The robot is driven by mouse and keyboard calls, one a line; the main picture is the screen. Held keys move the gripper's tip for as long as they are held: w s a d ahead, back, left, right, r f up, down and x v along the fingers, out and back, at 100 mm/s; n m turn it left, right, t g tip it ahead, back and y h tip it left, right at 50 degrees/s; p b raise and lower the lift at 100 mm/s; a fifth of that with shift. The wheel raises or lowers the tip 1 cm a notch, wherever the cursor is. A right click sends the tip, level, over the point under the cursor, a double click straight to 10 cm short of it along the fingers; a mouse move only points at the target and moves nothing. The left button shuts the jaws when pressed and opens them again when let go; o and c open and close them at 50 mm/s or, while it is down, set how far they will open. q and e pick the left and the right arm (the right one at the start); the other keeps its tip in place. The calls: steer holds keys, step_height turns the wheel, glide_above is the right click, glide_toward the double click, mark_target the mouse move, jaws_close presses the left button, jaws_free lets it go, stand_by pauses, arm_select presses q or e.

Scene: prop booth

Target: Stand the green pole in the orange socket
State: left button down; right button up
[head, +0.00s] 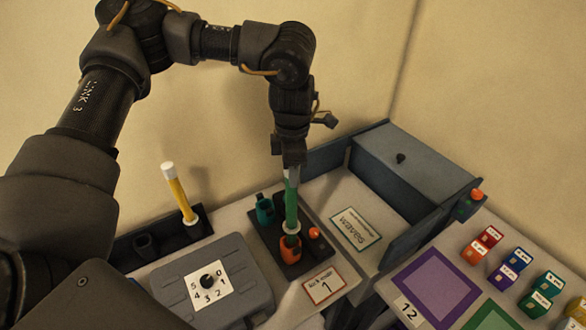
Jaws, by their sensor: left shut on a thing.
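My left gripper (291,172) is shut on the upper part of the green pole (291,205) and points down. The pole is upright, with a white ring near its lower end. That lower end overlaps the mouth of the orange socket (290,253) in the head view. I cannot tell whether it is inside the socket or just above it. The socket stands on a dark base plate (268,240). A teal socket (265,210) and an orange ball-like piece (314,233) are on the same plate. My right gripper is not in view.
A yellow pole (180,195) stands in a dark rack (160,240) at left. A grey case (211,285) with a numbered dial lies in front. A bin with a grey lid (415,160) is at right, near a purple mat (437,287) and several coloured blocks.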

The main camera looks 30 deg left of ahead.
arm_select(q)
step_height(320, 180, down, 6)
steer(key=b, duration=0.4)
stand_by(0.8)
steer(key=c, duration=0.9)
jaws_free()
steer(key=shift+c, duration=0.2)
step_height(320, 180, up, 9)
steer(key=shift+r+b, duration=0.15)
steer(key=shift+b, duration=0.9)
steer(key=shift+r, duration=0.75)
steer(key=shift+d, duration=0.1)
